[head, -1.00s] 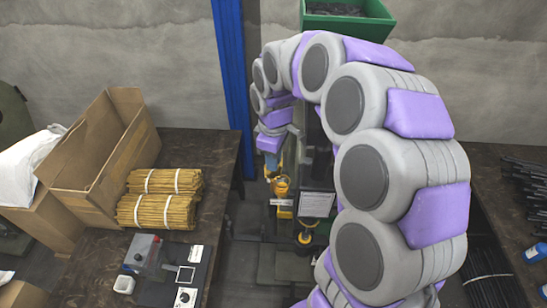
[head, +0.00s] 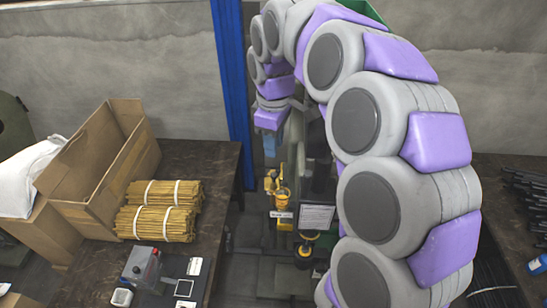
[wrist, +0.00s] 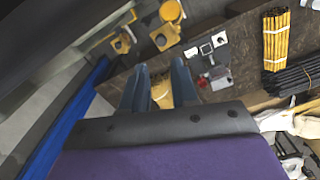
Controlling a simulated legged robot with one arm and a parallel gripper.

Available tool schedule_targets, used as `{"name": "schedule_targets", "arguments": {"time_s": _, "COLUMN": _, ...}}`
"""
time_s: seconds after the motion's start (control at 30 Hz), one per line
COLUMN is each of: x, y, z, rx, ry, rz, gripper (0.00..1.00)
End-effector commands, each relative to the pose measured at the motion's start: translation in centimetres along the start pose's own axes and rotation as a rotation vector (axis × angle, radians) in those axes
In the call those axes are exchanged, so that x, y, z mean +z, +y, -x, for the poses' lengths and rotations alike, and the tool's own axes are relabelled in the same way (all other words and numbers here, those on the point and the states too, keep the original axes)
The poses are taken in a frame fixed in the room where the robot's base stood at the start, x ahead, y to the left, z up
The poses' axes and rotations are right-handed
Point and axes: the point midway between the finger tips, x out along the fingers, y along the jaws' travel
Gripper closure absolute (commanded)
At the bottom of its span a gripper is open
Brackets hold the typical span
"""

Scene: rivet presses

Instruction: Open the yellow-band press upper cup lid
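The press with yellow parts stands behind the gap between the two tables in the head view. Its upper yellow cup (head: 281,199) sits above a small white label. A lower yellow-and-black cup (head: 304,255) is below and to the right. I cannot tell whether the upper lid is open or shut. My gripper (head: 270,146) hangs above the upper cup, apart from it in the picture. In the wrist view my gripper (wrist: 159,72) has its two blue-grey fingers spread, with nothing held between them. Yellow cup-like parts (wrist: 171,11) show beyond the fingertips there.
A blue post (head: 232,90) stands just left of my gripper. The left table (head: 215,155) holds an open cardboard box (head: 85,175), yellow rod bundles (head: 158,222) and small devices. A green bin (head: 365,12) is partly hidden behind my arm. Dark rods lie on the right table.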

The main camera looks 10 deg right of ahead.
Motion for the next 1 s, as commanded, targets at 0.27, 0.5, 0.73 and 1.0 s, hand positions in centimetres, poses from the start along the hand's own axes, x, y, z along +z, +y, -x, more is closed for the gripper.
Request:
{"name": "schedule_targets", "arguments": {"time_s": 0.27, "x": -0.1, "y": 0.1, "z": 4.8, "rx": 0.002, "ry": 0.001, "rz": 0.000, "gripper": 0.71}}
{"name": "schedule_targets", "arguments": {"time_s": 0.5, "x": -0.1, "y": 0.1, "z": 6.9, "rx": 0.001, "ry": 0.000, "rz": 0.000, "gripper": 0.71}}
{"name": "schedule_targets", "arguments": {"time_s": 0.73, "x": -0.1, "y": 0.1, "z": 7.3, "rx": 0.000, "ry": -0.001, "rz": 0.001, "gripper": 0.71}}
{"name": "schedule_targets", "arguments": {"time_s": 1.0, "x": 0.1, "y": -0.2, "z": 7.0, "rx": -0.001, "ry": -0.001, "rz": -0.006, "gripper": 0.71}}
